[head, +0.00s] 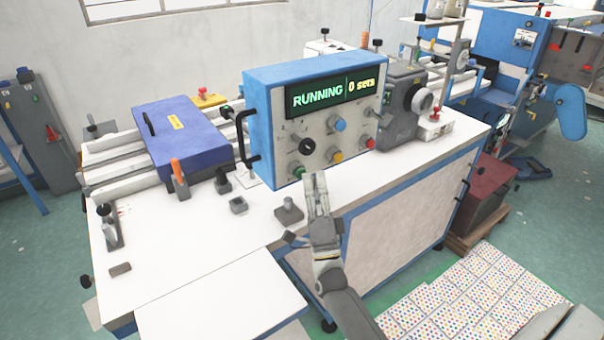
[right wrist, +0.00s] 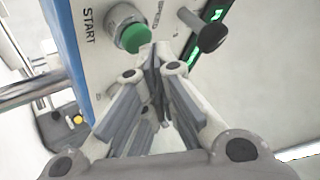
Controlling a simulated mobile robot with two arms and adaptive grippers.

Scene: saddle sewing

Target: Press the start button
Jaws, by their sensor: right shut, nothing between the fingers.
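The control box (head: 262,110) has a blue frame and a grey front panel. Its display (head: 333,94) reads "RUNNING" and "0 sets". The green start button (head: 298,170) is at the panel's lower left. It also shows in the right wrist view (right wrist: 132,37), beside the printed word "START". My right gripper (head: 316,178) is shut and empty, in front of the panel and just right of the green button. In the right wrist view its fingertips (right wrist: 153,52) overlap the button's edge; I cannot tell whether they touch it. My left gripper is not in view.
A black knob (head: 307,146), blue button (head: 340,124), yellow button (head: 337,157) and red button (head: 370,143) share the panel. A black handle (head: 250,140) sticks out at the box's left. The white table (head: 180,240) is mostly clear in front, with small grey fixtures.

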